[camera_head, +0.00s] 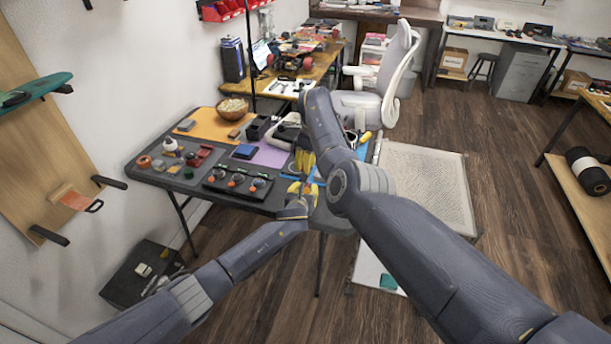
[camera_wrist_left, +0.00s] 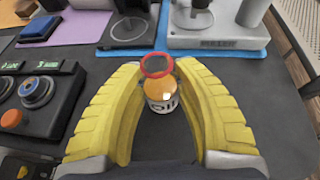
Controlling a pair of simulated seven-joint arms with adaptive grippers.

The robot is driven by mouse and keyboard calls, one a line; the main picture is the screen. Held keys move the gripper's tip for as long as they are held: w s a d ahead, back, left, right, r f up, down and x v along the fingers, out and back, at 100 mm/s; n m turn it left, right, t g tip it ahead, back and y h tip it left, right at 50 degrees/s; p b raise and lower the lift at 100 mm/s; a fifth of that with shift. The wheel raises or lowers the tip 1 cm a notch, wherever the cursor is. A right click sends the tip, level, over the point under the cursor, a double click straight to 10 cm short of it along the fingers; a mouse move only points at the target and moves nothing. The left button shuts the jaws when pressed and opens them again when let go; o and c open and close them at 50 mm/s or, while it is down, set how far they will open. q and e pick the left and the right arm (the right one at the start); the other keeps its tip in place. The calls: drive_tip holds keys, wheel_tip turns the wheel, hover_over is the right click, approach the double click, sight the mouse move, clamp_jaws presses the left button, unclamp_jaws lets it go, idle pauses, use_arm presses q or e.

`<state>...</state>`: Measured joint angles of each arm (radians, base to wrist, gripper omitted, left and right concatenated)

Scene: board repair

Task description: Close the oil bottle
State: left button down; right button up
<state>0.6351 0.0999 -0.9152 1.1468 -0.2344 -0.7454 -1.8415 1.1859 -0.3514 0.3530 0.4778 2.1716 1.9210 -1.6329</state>
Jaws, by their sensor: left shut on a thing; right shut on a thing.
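The oil bottle (camera_wrist_left: 161,92) is small and clear with amber contents and a dark-lettered label. It stands between the yellow fingers of my left gripper (camera_wrist_left: 162,76), which is shut on it. A red ring (camera_wrist_left: 157,66) shows at its top; I cannot make out a cap there. In the head view my left gripper (camera_head: 297,188) is low over the front of the table, and the bottle is too small to tell. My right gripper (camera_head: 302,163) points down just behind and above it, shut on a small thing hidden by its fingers. It does not show in the left wrist view.
A control box with knobs (camera_head: 238,182) sits left of my grippers. A blue mat (camera_wrist_left: 215,52) with devices lies behind the bottle.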

use_arm(q)
drive_tip(key=shift+f, duration=0.1)
use_arm(e)
wheel_tip(320, 180, down, 3)
drive_tip(key=shift+r, duration=0.1)
idle(0.5)
drive_tip(key=shift+f+m, duration=0.5)
drive_tip(key=shift+m, duration=0.5)
drive_tip(key=shift+f+m, duration=0.45)
drive_tip(key=shift+m, duration=0.55)
use_arm(q)
drive_tip(key=shift+a+f, duration=0.1)
use_arm(e)
drive_tip(key=shift+f, duration=0.55)
drive_tip(key=m+h, duration=0.1)
drive_tip(key=m, duration=0.5)
drive_tip(key=m+t, duration=0.1)
drive_tip(key=m, duration=0.6)
drive_tip(key=shift+h, duration=0.4)
